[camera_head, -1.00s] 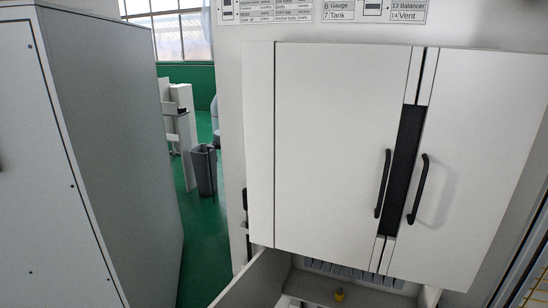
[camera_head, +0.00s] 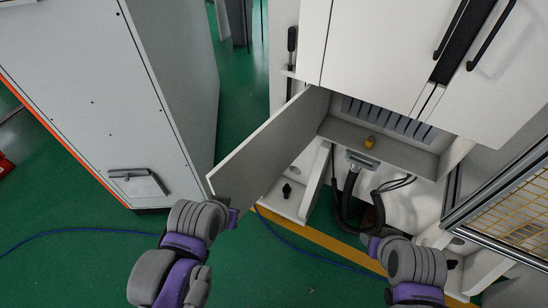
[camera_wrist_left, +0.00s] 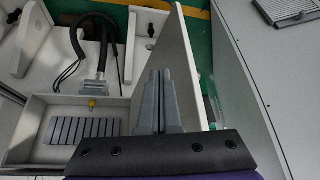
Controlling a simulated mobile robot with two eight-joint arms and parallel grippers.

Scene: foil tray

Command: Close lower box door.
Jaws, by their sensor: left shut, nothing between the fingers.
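The lower box door (camera_head: 265,150) is a white panel swung wide open. It slants out from the left side of the lower box opening (camera_head: 375,138). In the left wrist view the door (camera_wrist_left: 184,60) stands right beside my left fingers. My left gripper (camera_head: 232,214) is just below the door's outer end in the head view, largely hidden by its own wrist. In the wrist view its grey fingers (camera_wrist_left: 158,98) are together and empty; whether they touch the door I cannot tell. My right gripper (camera_head: 372,240) is below the box, its fingers mostly hidden.
A yellow knob (camera_head: 369,142) sits inside the box. Black hoses (camera_head: 376,205) hang beneath it. The closed upper doors with black handles (camera_head: 490,35) are above. A large grey cabinet (camera_head: 120,110) stands left, and a mesh-sided frame (camera_head: 515,215) right. Green floor lies between cabinet and door.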

